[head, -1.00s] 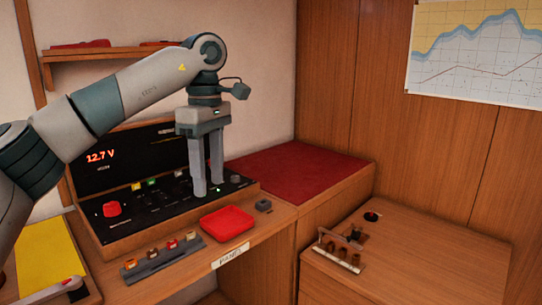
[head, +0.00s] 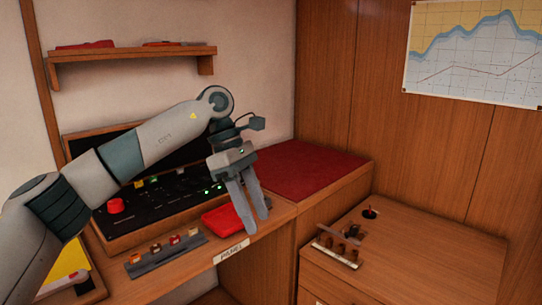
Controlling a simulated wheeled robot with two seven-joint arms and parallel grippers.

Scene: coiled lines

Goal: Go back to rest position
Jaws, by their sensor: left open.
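My left gripper (head: 256,220) hangs in front of the right end of the desk, tilted, with its two fingers apart and nothing between them. Its arm comes in from the left and crosses in front of the control panel (head: 140,219). The panel has a red knob (head: 115,206) and several small lit green and yellow parts; its display is hidden behind my arm. A red tray (head: 219,221) lies on the desk just left of the fingers and is partly covered by them. My right gripper is not in view.
A rack of small coloured parts (head: 166,256) lies at the desk's front edge. A lower wooden cabinet (head: 440,250) at right bears a small rack (head: 337,253). A shelf (head: 130,55) hangs above the panel. The red cushion (head: 310,170) behind is bare.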

